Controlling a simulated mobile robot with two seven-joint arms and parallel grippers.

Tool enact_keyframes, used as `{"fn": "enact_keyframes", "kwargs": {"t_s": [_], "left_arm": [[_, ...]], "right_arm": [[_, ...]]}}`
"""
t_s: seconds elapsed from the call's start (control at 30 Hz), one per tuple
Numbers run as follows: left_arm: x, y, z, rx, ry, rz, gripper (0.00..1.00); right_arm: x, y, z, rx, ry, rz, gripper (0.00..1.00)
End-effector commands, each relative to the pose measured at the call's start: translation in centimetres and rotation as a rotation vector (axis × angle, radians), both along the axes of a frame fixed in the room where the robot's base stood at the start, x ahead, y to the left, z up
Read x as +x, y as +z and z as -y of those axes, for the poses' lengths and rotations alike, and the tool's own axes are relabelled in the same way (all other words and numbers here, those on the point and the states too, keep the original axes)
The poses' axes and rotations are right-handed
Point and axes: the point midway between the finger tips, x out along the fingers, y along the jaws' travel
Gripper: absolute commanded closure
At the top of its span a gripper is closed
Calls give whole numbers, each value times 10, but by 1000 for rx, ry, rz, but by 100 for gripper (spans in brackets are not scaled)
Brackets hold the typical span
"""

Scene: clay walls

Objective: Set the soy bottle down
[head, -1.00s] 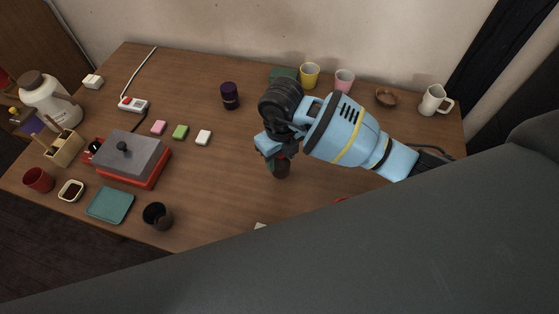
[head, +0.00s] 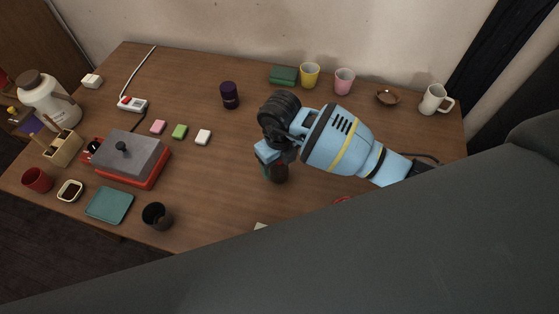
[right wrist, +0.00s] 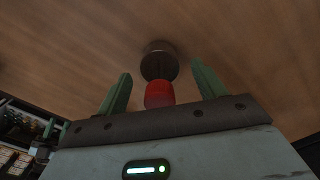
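The soy bottle (head: 278,174) is a small dark bottle below my right gripper (head: 269,162) in the head view, over the middle right of the wooden table. In the right wrist view the bottle (right wrist: 159,62) shows its red cap (right wrist: 159,94) towards the gripper and its dark body towards the wood. The two green fingers stand wide apart, one on each side of the cap, with visible gaps. The gripper is open and appears not to touch the bottle. The bottle looks upright; its base contact is hard to see. My left gripper is not in view.
A purple-black jar (head: 230,95) stands behind to the left. A yellow cup (head: 310,75), pink cup (head: 344,81), brown bowl (head: 388,97) and white mug (head: 434,100) line the back. A red grill (head: 130,158) and black cup (head: 157,216) are left. Table around the bottle is clear.

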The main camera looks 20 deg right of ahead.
Motion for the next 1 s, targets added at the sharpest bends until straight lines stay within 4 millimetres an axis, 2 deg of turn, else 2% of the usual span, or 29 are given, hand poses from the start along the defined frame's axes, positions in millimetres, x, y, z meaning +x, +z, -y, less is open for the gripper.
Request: {"fn": "enact_keyframes", "kwargs": {"t_s": [0.23, 0.37, 0.8, 1.0], "left_arm": [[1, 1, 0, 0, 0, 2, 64], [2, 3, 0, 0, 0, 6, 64], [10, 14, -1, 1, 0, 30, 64], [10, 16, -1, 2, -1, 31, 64]], "right_arm": [[0, 2, 0, 0, 0, 1, 31], [1, 13, 0, 1, 1, 4, 31], [1, 96, 0, 1, 2, 5, 31], [0, 118, 0, 1, 1, 3, 31]]}}
